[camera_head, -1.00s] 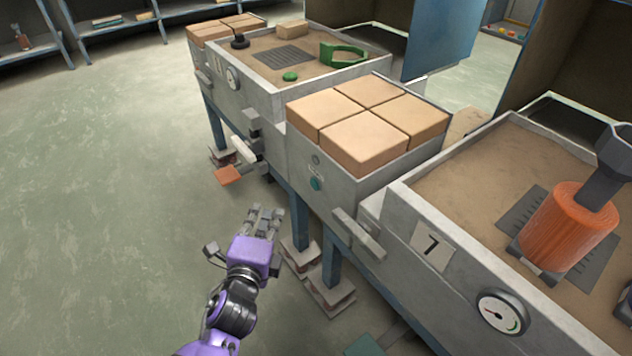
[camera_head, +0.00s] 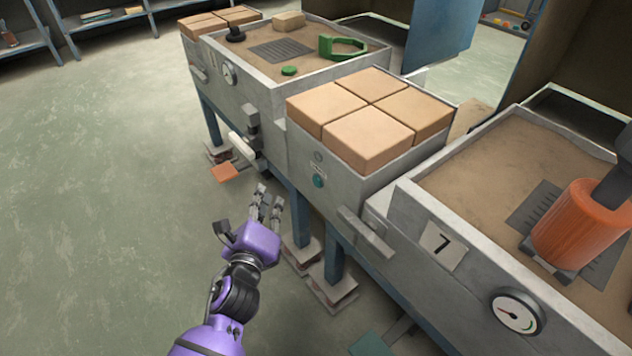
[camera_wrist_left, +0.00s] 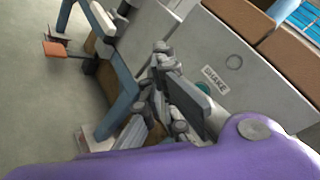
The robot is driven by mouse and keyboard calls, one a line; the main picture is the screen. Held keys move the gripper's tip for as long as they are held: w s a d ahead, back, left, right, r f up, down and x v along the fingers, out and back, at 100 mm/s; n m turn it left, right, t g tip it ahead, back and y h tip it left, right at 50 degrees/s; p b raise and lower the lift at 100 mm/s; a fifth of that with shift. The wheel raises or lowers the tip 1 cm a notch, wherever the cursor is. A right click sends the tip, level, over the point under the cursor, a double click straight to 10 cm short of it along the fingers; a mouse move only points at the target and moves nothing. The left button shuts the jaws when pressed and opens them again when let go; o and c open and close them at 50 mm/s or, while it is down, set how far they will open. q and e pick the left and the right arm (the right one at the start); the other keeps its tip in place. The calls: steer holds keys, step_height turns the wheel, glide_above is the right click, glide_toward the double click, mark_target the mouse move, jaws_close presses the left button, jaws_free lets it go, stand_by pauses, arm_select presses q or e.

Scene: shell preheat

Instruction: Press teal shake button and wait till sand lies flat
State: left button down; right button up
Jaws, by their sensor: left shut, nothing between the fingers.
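The teal shake button (camera_head: 318,181) is on the front of the grey box under the tan blocks. In the left wrist view a label reading SHAKE (camera_wrist_left: 216,79) shows on the same panel, and the teal button (camera_wrist_left: 202,88) is partly hidden behind my fingers. My left gripper (camera_head: 268,198) is shut and empty, in front of the panel, left of and a little below the button, apart from it in the head view. Sand (camera_head: 480,170) lies in the bin marked 7, looking mostly smooth around a grey grate. My right gripper is not in view.
A grey handle (camera_head: 366,236) juts out below the button. A lever and orange pedal (camera_head: 225,172) are at the left. Open floor lies left.

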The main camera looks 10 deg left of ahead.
mark_target(317, 181)
arm_select(q)
steer(key=w+d+b, duration=0.2)
steer(key=w+d, duration=0.3)
steer(key=w, duration=0.1)
steer(key=shift+w, duration=0.25)
steer(key=shift+w+d, duration=0.1)
stand_by(1.3)
steer(key=shift+w+d, duration=0.2)
steer(key=shift+w, duration=0.05)
steer(key=shift+w+d, duration=0.25)
steer(key=shift+w, duration=0.1)
stand_by(0.7)
stand_by(0.4)
steer(key=shift+s+a+p, duration=0.35)
steer(key=shift+s+a, duration=0.2)
steer(key=shift+s, duration=0.15)
